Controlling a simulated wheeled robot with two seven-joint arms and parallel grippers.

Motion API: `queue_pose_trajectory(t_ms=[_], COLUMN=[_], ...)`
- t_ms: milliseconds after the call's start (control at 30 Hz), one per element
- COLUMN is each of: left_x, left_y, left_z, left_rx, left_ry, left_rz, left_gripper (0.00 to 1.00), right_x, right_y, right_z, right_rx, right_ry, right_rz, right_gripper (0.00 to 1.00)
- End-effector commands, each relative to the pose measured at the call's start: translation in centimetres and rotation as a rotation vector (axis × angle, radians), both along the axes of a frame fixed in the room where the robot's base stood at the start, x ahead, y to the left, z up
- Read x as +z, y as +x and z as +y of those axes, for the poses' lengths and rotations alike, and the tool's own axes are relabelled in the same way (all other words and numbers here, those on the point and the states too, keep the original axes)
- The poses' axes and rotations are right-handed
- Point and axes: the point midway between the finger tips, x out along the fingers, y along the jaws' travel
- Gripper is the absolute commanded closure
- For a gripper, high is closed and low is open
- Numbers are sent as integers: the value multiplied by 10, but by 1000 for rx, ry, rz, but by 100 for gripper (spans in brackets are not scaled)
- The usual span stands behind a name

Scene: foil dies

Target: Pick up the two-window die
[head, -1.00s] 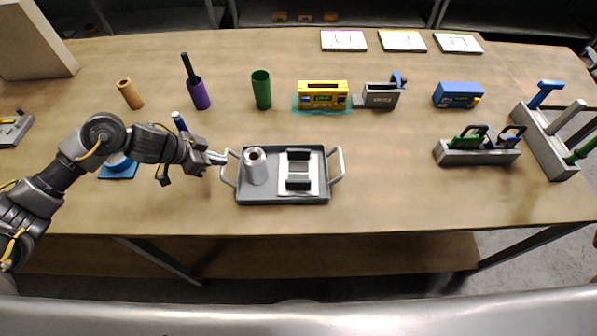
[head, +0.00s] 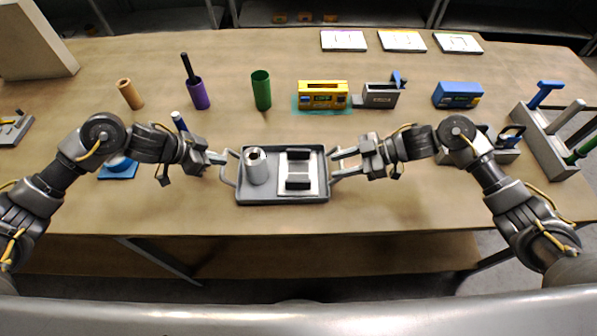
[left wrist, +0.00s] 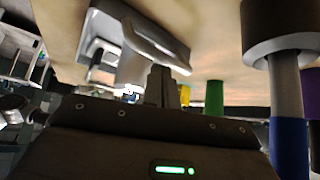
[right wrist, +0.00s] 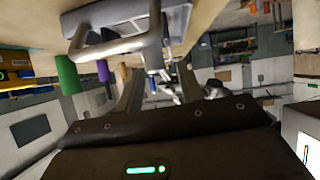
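I cannot tell which piece is the two-window die. A grey tray (head: 284,201) holds a grey cylinder (head: 257,170) and a white plate (head: 314,180) with dark blocks on it. A grey rack (head: 507,157) at the right, partly behind my right arm, holds pieces with dark handles. My left gripper (head: 222,160) is shut at the tray's left handle (left wrist: 150,42), with nothing visible between its fingers. My right gripper (head: 338,164) is open at the tray's right handle (right wrist: 115,47); its spread fingers show in the right wrist view.
Purple (head: 200,95) and green (head: 261,90) cups, a yellow box (head: 322,95), a grey device (head: 380,95) and a blue box (head: 457,95) stand behind the tray. White cards (head: 402,41) lie at the back. A handle stand (head: 545,150) is at right. The table's front strip is clear.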

Motion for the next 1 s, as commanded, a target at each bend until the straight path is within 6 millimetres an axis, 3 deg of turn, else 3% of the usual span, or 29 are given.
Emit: queue_pose_trajectory(t_ms=[100, 267, 600, 1000], left_x=[-3, -3, -3, -3], left_y=[-1, -1, -1, -1], left_z=[2, 2, 1, 1], left_rx=[2, 2, 2, 2], left_ry=[5, 5, 5, 5], left_rz=[5, 5, 5, 5], left_gripper=[100, 100, 100, 100], right_x=[-3, -6, -32, -44], right_y=[-11, -12, -11, -12], right_z=[6, 13, 59, 79], right_rx=[25, 29, 27, 25], right_ry=[-3, -1, -1, -1], right_rz=[25, 30, 28, 29], right_gripper=[62, 62, 62, 62])
